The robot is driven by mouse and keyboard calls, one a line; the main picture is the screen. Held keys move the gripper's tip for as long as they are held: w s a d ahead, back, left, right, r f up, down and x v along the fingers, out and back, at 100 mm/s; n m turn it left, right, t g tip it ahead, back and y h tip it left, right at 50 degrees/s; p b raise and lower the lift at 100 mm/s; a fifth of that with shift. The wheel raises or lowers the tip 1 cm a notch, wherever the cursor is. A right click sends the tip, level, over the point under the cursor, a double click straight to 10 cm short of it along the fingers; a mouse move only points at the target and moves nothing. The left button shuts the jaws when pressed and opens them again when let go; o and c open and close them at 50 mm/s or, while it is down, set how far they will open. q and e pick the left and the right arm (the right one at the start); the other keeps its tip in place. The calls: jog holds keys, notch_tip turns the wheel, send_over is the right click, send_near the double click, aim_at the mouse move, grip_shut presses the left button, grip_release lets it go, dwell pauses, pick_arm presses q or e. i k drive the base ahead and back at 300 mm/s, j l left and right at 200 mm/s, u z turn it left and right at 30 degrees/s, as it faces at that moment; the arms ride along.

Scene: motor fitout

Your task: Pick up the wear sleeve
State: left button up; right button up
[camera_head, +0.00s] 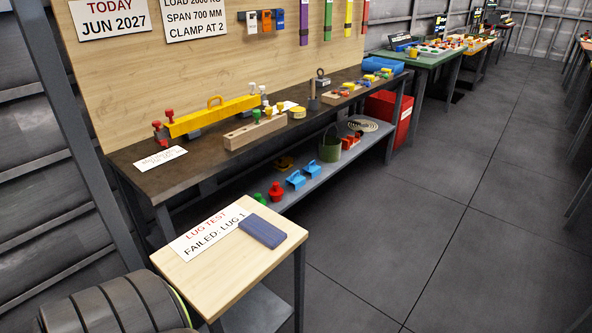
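No thing in view is labelled as the wear sleeve. A flat dark blue block-like piece (261,232), which may be the sleeve, lies on the small wooden-topped stand (232,283) in the foreground. It lies at the edge of a white sign (207,232) reading "LUG TEST FAILED: LUG 1". Purple, green and yellow straps (327,20) hang on the wooden board behind the bench. Neither of my grippers is in view.
A long dark bench (130,153) holds a yellow beam (213,116), a wooden block (254,133) and small parts. Its lower shelf carries blue, red and green pieces. A red bin (388,119) stands at its far end. Dark floor on the right is clear.

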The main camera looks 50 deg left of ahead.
aim_at(271, 236)
jog(key=i+u, duration=0.45)
jog(key=i+l+u, duration=0.25)
jog(key=i+u, duration=0.2)
jog(key=i+l+u, duration=0.45)
jog(key=i+j, duration=0.05)
